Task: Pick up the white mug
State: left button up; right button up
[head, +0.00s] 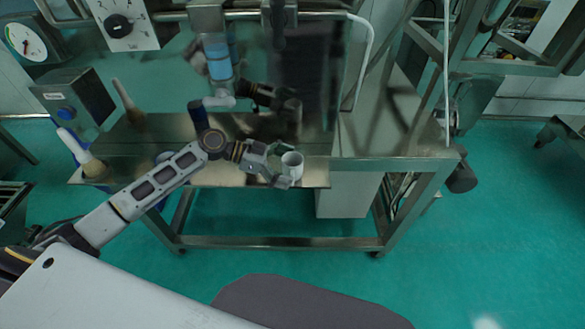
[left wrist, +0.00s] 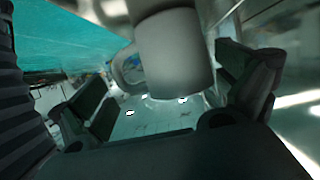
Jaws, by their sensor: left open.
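The white mug (head: 292,166) stands upright on a metal shelf near its front edge in the head view. My left gripper (head: 284,166) is open, with its fingers reaching to the mug from the left. In the left wrist view the mug (left wrist: 176,55) fills the upper middle, with its handle on the left side. The open fingers of the left gripper (left wrist: 170,100) show on both sides of the mug. I cannot tell whether either finger touches it. My right gripper does not show in these views.
The metal shelf (head: 318,172) has its front edge just below the mug. A brush (head: 90,165) stands at the shelf's left end and another brush (head: 130,108) lies farther back. A reflective metal panel (head: 300,85) rises behind. Green floor (head: 500,220) is clear at right.

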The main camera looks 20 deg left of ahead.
pick_arm(q)
jog(key=shift+w+d+f, duration=0.2)
jog(key=shift+d+f, duration=0.1)
jog(key=shift+d, duration=0.35)
jog(key=c, duration=0.8)
